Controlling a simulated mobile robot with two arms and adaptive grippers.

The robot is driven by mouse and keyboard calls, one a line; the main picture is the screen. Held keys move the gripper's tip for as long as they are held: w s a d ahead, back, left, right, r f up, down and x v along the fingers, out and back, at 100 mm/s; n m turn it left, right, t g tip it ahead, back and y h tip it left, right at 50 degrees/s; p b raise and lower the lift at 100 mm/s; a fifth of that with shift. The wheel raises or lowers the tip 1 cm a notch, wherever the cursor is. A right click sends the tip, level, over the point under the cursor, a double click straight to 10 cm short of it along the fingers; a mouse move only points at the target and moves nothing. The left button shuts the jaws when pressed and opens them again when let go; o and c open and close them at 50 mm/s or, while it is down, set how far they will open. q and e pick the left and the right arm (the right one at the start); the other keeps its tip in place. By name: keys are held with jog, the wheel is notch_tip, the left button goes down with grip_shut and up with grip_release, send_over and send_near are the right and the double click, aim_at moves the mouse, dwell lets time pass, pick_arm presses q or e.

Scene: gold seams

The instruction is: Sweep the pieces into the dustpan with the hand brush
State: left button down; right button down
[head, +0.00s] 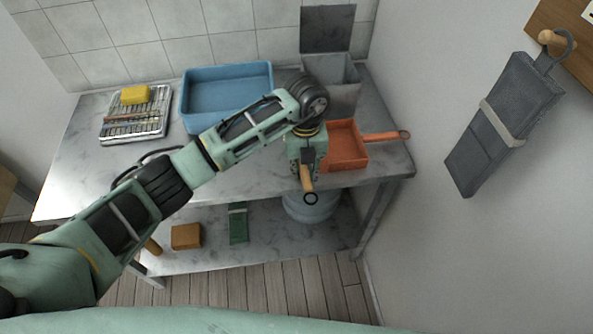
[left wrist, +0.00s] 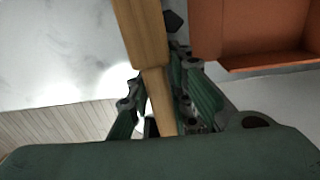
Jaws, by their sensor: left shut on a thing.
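My left gripper (head: 306,168) is shut on the wooden handle of the hand brush (head: 307,184), over the front right part of the worktop. In the left wrist view the brush's wooden body (left wrist: 142,35) passes between the green fingers; its bristles are hidden. The orange-red dustpan (head: 360,158) lies on the worktop just right of the gripper, its handle toward the right edge. It also shows in the left wrist view (left wrist: 215,30). A small dark angular thing (left wrist: 174,21) beside the brush may be a piece; I cannot tell. No other pieces are distinguishable. My right gripper is not in view.
A blue basin (head: 228,73) and a grey bin (head: 345,78) stand at the back. A rack with a yellow sponge (head: 135,94) is at the left. A lower shelf holds a brown block (head: 186,236). A grey cloth holder (head: 507,120) hangs on the right wall.

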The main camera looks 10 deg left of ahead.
aim_at(328, 175)
pick_arm(q)
jog(key=shift+w+d+b, duration=0.2)
jog(key=shift+d+b, duration=0.15)
jog(key=shift+d, duration=0.4)
jog(key=shift+w+d+b, duration=0.2)
jog(key=shift+d+b, duration=0.1)
jog(key=shift+d, duration=0.4)
jog(key=shift+w+d+b, duration=0.15)
jog(key=shift+d+b, duration=0.25)
jog(key=shift+d, duration=0.2)
jog(key=shift+w+d+r+b, duration=0.2)
jog(key=shift+d+b, duration=0.1)
jog(key=shift+d, duration=0.5)
jog(key=shift+w+d+b, duration=0.1)
jog(key=shift+d+b, duration=0.2)
jog(key=shift+r, duration=0.15)
